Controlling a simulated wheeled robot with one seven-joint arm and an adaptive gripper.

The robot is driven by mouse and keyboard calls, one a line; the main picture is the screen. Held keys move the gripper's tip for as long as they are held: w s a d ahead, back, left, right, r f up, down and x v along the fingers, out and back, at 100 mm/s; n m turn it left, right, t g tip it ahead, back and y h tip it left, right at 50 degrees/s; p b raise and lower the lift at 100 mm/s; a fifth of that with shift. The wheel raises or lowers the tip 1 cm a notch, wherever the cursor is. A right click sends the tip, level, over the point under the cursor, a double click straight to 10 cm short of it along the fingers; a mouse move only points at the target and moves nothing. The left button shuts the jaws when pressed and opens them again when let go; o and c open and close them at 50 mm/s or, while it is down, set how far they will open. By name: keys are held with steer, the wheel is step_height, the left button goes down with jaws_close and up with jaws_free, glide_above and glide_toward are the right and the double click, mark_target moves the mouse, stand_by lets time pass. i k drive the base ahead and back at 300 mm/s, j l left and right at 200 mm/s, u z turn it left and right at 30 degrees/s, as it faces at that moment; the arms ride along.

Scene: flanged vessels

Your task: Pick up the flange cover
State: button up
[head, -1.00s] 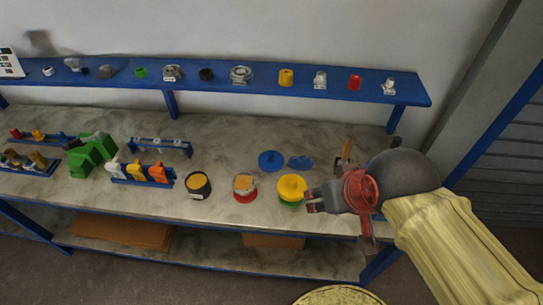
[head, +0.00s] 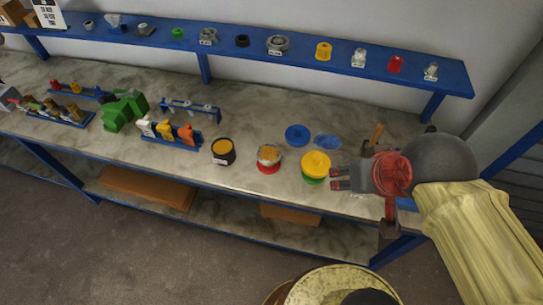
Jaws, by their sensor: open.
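A round yellow cover with a small raised knob (head: 316,161) sits on top of a green round base (head: 313,181) near the front edge of the workbench. A flat blue disc with a small knob (head: 297,135) lies on the bench just behind it. The frames do not make certain which of these covers is the flange cover. My gripper (head: 334,179) is open and empty, with its fingers pointing left. The fingertips are just right of the yellow cover and the green base. I cannot tell whether they touch.
A red-based vessel (head: 269,158) and a black pot with yellow contents (head: 222,150) stand left of the yellow cover. A blue dish (head: 327,142) lies behind. A blue shelf (head: 300,57) with several small parts runs along the wall. Bare bench lies left of the blue disc.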

mark_target(296, 136)
steer(key=i+j, duration=0.2)
steer(key=j, duration=0.15)
steer(key=i+j+z, duration=0.15)
steer(key=j, duration=0.2)
steer(key=i+j, duration=0.15)
steer(key=j, duration=0.25)
steer(key=l+z, duration=0.05)
